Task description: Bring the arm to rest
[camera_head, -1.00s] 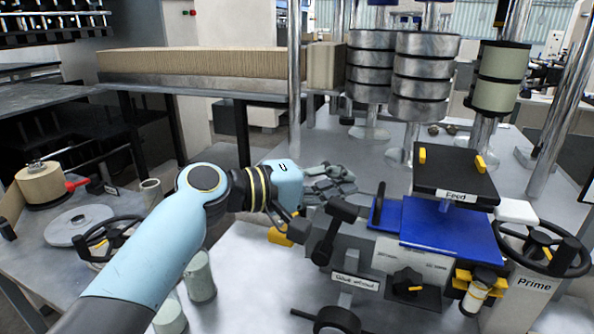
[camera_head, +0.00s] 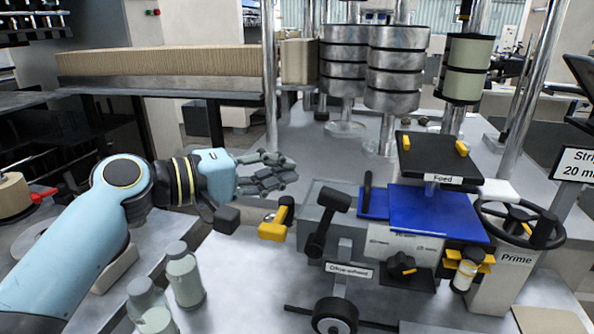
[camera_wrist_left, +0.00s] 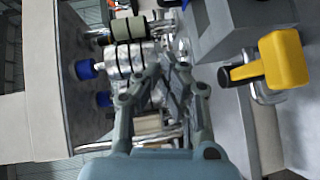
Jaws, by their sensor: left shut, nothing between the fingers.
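My left arm comes in from the left in the head view. Its gripper (camera_head: 284,172) is shut and empty, held level above the grey work surface, left of the machine with the blue top (camera_head: 428,210). The fingers also show in the left wrist view (camera_wrist_left: 172,75), with nothing between them. A yellow-and-black handle (camera_head: 274,228) is just below and in front of the gripper in the head view, and its yellow part (camera_wrist_left: 284,59) is to the right of the fingers in the wrist view. My right gripper is in neither view.
Stacked metal rollers (camera_head: 345,60) stand behind on posts. A handwheel (camera_head: 520,222) labelled Prime is at right. Two translucent bottles (camera_head: 183,275) stand at the front left. A long stack of brown card (camera_head: 160,62) lies at the back. Pale bench surface (camera_head: 245,285) is clear in front.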

